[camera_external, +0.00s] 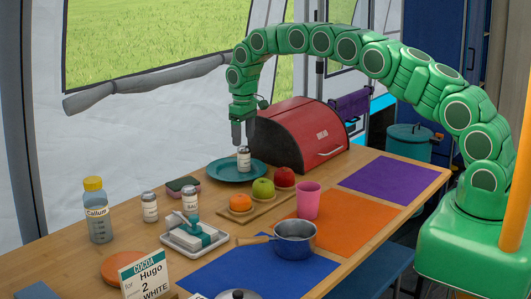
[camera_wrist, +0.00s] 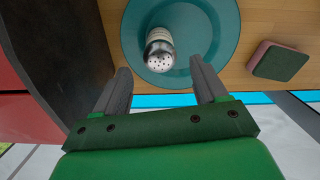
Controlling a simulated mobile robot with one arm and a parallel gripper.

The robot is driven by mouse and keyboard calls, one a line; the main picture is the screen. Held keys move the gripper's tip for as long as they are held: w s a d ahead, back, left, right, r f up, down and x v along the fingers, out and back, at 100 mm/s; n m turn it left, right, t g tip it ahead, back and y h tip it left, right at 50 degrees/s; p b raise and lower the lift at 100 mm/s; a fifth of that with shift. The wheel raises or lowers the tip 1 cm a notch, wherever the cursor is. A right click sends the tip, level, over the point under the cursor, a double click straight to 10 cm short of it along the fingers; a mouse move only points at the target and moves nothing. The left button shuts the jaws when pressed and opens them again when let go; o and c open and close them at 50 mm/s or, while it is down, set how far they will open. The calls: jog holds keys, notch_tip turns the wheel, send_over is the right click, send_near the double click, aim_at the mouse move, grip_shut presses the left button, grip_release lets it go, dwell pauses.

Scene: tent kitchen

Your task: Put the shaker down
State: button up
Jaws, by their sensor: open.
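A shaker (camera_external: 244,163) with a silver cap and pale label stands upright on the teal plate (camera_external: 223,175). In the wrist view the shaker (camera_wrist: 160,54) shows its holed cap, with the plate (camera_wrist: 226,20) under it. My gripper (camera_external: 242,141) points down just above the shaker's cap. In the wrist view the fingers of my gripper (camera_wrist: 160,72) are spread apart with nothing between their pads, and the cap lies just beyond the gap. Two similar shakers stand further front, one unclear (camera_external: 150,208) and one marked SALT (camera_external: 191,201).
A red bread box (camera_external: 300,138) stands close behind the plate. A sponge (camera_external: 183,186), butter dish (camera_external: 194,236), bottle (camera_external: 97,212), pink cup (camera_external: 308,201) and pot (camera_external: 294,239) stand nearby. The purple mat (camera_external: 390,180) is clear.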

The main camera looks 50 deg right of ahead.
notch_tip(320, 180, up, 4)
jog(key=shift+r, duration=0.2)
jog(key=shift+s+r, duration=0.15)
jog(key=shift+r, duration=0.15)
jog(key=s+a+r, duration=0.1)
jog(key=s+r, duration=0.6)
jog(key=s, duration=0.3)
jog(key=s+a+r+g, duration=0.1)
jog(key=s+r, duration=0.6)
jog(key=s, duration=0.2)
jog(key=s+a+r, duration=0.1)
jog(key=s+r, duration=0.5)
jog(key=s, duration=0.4)
jog(key=s+m, duration=0.1)
jog(key=s, duration=3.4)
jog(key=shift+s+a+f+m+g, duration=0.2)
jog(key=shift+s+f+m+g, duration=0.05)
jog(key=shift+f+m+g, duration=0.15)
jog(key=shift+o, duration=0.3)
